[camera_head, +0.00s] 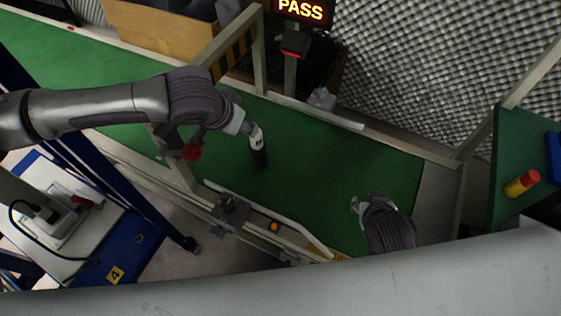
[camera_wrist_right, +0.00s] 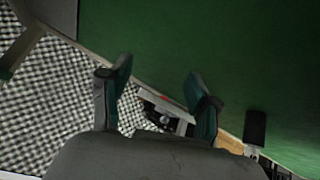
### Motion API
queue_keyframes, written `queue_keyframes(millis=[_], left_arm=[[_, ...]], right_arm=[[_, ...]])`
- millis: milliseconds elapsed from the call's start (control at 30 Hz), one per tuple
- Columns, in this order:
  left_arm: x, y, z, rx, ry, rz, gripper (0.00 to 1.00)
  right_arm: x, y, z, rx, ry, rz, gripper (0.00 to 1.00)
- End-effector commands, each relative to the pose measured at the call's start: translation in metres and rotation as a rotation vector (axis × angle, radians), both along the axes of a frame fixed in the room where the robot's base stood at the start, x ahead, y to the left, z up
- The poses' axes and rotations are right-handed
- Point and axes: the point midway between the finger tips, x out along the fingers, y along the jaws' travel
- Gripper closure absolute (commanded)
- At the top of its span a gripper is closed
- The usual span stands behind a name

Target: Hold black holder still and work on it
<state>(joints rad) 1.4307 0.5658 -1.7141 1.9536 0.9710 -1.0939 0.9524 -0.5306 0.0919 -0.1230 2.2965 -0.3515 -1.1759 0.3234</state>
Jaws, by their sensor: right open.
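The black holder (camera_head: 260,157) is a small dark upright-looking piece with a pale upper part, over the green belt in the head view. My left gripper (camera_head: 243,127) reaches it from the left and appears shut on its pale end; the fingertips are small and partly hidden. The holder also shows as a dark block at the right of the right wrist view (camera_wrist_right: 256,128). My right gripper (camera_head: 360,204) is open and empty above the belt's right part, apart from the holder. Its two fingers stand wide apart in the right wrist view (camera_wrist_right: 158,92).
The green belt (camera_head: 320,170) is mostly clear between my grippers. Pale rails (camera_head: 300,110) with clamps and posts edge it. A PASS display (camera_head: 303,10) stands behind. A side table at right holds a red and yellow cylinder (camera_head: 522,184). A blue cart (camera_head: 110,262) stands at lower left.

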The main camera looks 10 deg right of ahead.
Motion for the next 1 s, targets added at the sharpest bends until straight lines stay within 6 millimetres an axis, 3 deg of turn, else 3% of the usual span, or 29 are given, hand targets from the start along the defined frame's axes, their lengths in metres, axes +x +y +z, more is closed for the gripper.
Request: queue_keyframes(millis=[133, 267, 400, 533, 633, 733, 900, 1000], left_arm=[[0.000, 0.000, 0.000, 0.000, 0.000, 0.000, 0.58], [0.000, 0.000, 0.000, 0.000, 0.000, 0.000, 0.58], [0.000, 0.000, 0.000, 0.000, 0.000, 0.000, 0.58], [0.000, 0.000, 0.000, 0.000, 0.000, 0.000, 0.58], [0.000, 0.000, 0.000, 0.000, 0.000, 0.000, 0.58], [0.000, 0.000, 0.000, 0.000, 0.000, 0.000, 0.58], [0.000, 0.000, 0.000, 0.000, 0.000, 0.000, 0.58], [0.000, 0.000, 0.000, 0.000, 0.000, 0.000, 0.58]], right_arm=[[0.046, -0.023, 0.039, -0.074, -0.324, -0.115, 0.21], [0.077, -0.023, 0.079, -0.103, -0.594, -0.112, 0.21], [0.101, 0.000, 0.116, -0.092, -0.832, -0.004, 0.21], [0.116, 0.039, 0.135, -0.044, -0.966, 0.167, 0.21], [0.123, 0.075, 0.134, 0.013, -0.998, 0.326, 0.21], [0.124, 0.112, 0.121, 0.081, -0.964, 0.484, 0.21], [0.118, 0.160, 0.076, 0.187, -0.785, 0.692, 0.21], [0.110, 0.175, 0.049, 0.231, -0.661, 0.755, 0.21]])
